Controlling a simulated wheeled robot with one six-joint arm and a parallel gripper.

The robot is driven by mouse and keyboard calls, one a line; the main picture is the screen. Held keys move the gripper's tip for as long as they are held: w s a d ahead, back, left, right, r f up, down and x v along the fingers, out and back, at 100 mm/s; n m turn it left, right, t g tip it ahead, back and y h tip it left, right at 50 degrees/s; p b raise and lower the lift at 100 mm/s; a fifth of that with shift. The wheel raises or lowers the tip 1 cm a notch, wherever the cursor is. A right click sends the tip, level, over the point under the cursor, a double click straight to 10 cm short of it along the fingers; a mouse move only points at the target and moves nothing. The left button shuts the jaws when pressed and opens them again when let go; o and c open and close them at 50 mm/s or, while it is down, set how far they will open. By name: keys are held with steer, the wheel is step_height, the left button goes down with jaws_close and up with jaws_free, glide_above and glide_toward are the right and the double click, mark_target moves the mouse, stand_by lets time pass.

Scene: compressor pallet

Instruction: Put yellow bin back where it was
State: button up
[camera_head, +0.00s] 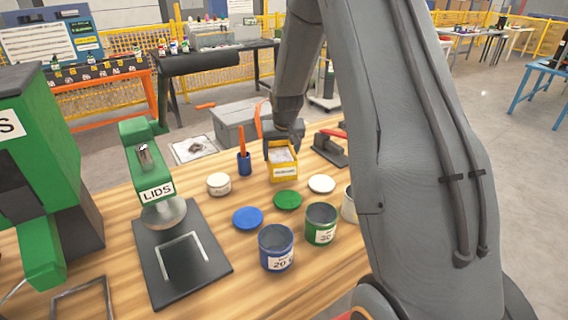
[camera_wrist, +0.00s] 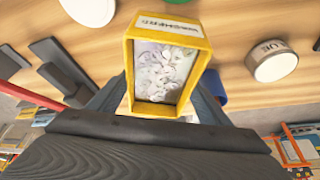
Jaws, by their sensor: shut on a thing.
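The yellow bin (camera_head: 284,173) has a white label on its front and whitish small pieces inside. It is near the back edge of the wooden table (camera_head: 190,197). My gripper (camera_head: 281,143) is at the bin's back side and is shut on it. In the wrist view the yellow bin (camera_wrist: 165,62) fills the middle, with the grey gripper fingers (camera_wrist: 160,103) at its sides. Whether the bin's base touches the table or is slightly above it, I cannot tell.
A blue cup with an orange tool (camera_head: 244,163) and a white jar (camera_head: 218,184) stand left of the bin. Green (camera_head: 287,199), white (camera_head: 321,184) and blue (camera_head: 248,218) lids lie in front. A dark clamp-like device (camera_head: 331,150) is at right. Blue (camera_head: 276,248) and green (camera_head: 321,224) cans stand nearer.

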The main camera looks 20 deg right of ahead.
mark_target(281, 159)
steer(key=shift+f+p, duration=0.55)
steer(key=shift+f, duration=1.6)
steer(key=o, duration=1.4)
steer(key=shift+f, duration=0.15)
steer(key=o, duration=0.3)
steer(key=shift+o, duration=0.2)
